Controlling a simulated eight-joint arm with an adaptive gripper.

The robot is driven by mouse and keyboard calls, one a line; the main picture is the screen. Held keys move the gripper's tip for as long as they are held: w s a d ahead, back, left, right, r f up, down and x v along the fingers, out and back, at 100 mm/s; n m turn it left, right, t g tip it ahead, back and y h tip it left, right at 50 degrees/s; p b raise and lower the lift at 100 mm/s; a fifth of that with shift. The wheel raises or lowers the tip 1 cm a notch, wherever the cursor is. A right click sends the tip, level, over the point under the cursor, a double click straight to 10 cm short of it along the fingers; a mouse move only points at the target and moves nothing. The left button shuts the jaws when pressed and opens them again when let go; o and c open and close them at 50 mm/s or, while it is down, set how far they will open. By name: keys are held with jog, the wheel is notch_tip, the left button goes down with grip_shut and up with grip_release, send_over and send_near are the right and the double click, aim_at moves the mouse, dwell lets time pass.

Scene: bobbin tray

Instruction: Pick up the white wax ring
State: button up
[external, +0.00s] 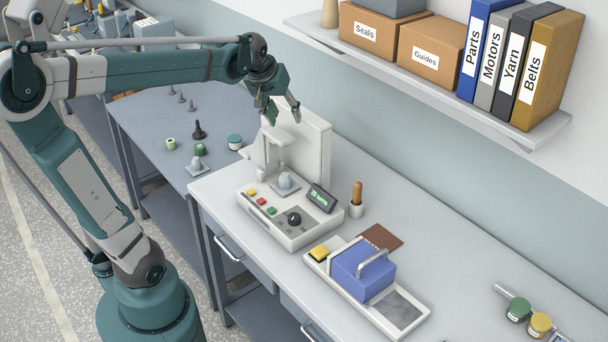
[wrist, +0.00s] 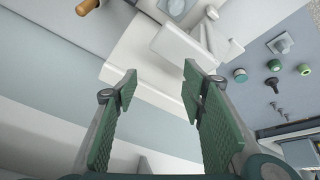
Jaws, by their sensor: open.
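I cannot clearly make out a white wax ring in either view. A small light green ring-like piece with a pale centre (external: 171,144) lies on the far table; it also shows in the wrist view (wrist: 303,69). A teal jar with a white lower part (external: 235,143) stands to its right, also in the wrist view (wrist: 240,75). My gripper (external: 284,111) is open and empty, high beside the upright panel of the white machine (external: 310,150). In the wrist view its fingers (wrist: 160,82) are wide apart with nothing between them.
A dark green piece (external: 200,149), a black peg (external: 198,131) and a grey cone on a plate (external: 196,166) stand on the far table. A loaded wall shelf (external: 430,85) is at upper right.

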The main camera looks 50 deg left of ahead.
jog(key=w+a+r+n+g+p, duration=0.1)
jog(key=w+a+n+p, duration=0.2)
jog(key=w+a, duration=0.6)
jog(key=w+a+r+n+g+p, duration=0.1)
jog(key=w+a+n+p, duration=0.3)
jog(key=a, duration=0.9)
jog(key=w+a+f+g+b, duration=0.1)
jog(key=w+a+f, duration=0.3)
jog(key=f, duration=0.7)
jog(key=w+a+f+n+g+h+b, duration=0.1)
jog(key=w+a+f+b, duration=0.3)
jog(key=a+f, duration=0.5)
jog(key=w+a+f+n+g+b, duration=0.1)
jog(key=w+a+f, duration=0.3)
jog(key=f, duration=0.9)
jog(key=a+b, duration=0.1)
jog(key=a, duration=0.2)
jog(key=shift+f, duration=0.2)
jog(key=shift+f+b, duration=0.35)
jog(key=shift+f, duration=0.85)
jog(key=shift+f, duration=0.1)
